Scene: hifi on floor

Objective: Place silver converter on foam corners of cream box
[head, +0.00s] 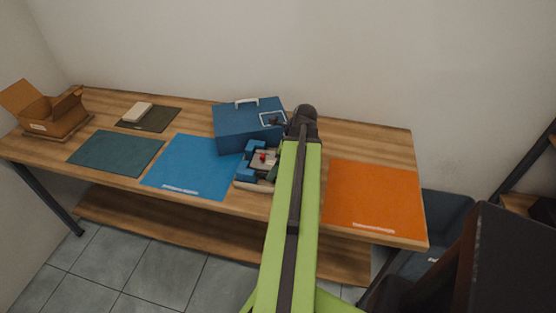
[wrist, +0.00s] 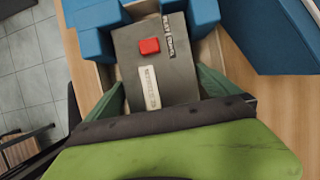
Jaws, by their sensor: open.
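The silver converter (wrist: 184,66), a grey box with a red button and pale labels, lies among blue foam corners (wrist: 93,43) in the wrist view. In the head view the converter (head: 258,167) sits low among the foam corners (head: 246,174) on the cream box (head: 262,188). A strip of the cream box (wrist: 138,9) shows at the top of the wrist view. My gripper (wrist: 159,80) is open, with one dark green finger on each side of the converter's near end. Its fingers hide the nearer corners, so I cannot tell whether the converter is fully seated there.
A blue case (head: 238,128) with a handle stands close behind the box. Blue (head: 190,168), dark green (head: 115,152) and orange (head: 375,190) mats lie on the wooden table (head: 308,168). An open cardboard box (head: 55,117) and a small pale block (head: 137,112) are at left.

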